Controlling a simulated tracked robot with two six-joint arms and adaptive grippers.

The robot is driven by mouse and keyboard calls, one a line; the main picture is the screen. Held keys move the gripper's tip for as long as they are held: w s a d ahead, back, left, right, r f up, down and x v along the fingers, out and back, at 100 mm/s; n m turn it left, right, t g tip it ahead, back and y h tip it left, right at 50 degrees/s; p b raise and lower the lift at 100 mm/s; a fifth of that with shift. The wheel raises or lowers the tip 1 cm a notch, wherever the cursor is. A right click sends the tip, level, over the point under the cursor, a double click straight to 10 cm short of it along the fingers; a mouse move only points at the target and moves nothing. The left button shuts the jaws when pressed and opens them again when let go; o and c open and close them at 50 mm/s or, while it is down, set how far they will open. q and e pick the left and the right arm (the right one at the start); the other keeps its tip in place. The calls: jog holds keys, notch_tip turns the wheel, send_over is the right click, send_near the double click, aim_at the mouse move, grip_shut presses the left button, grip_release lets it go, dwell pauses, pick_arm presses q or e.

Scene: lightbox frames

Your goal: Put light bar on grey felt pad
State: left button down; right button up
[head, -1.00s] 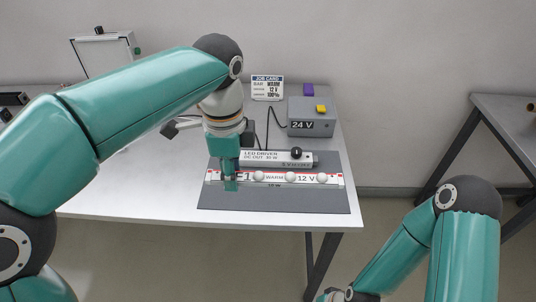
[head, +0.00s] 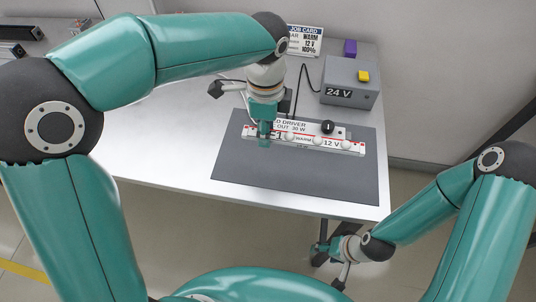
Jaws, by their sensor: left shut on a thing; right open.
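The light bar (head: 328,145) is a long white strip with red marks, "WARM" and "12 V" print and round white lamps. It appears over the grey felt pad (head: 290,180), which lies flat on the table. My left gripper (head: 264,141) comes down from above and is shut on the bar near its left end, hiding part of its print. The bar partly covers the front of the LED driver (head: 300,127). I cannot tell whether the bar touches the pad or hangs just above it. My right gripper (head: 332,262) is open and empty, low beyond the table's front edge.
A grey 24 V box (head: 350,82) with a yellow button stands behind the pad, with a purple block (head: 350,48) and a job card (head: 305,41) near it. A black cable runs behind the driver. The front of the pad is bare.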

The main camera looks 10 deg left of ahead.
aim_at(266, 164)
pick_arm(q)
notch_tip(266, 164, down, 11)
jog(key=shift+r, duration=0.1)
dwell(0.3)
jog(key=c, duration=0.9)
grip_release()
jog(key=shift+o, duration=0.2)
notch_tip(266, 164, up, 12)
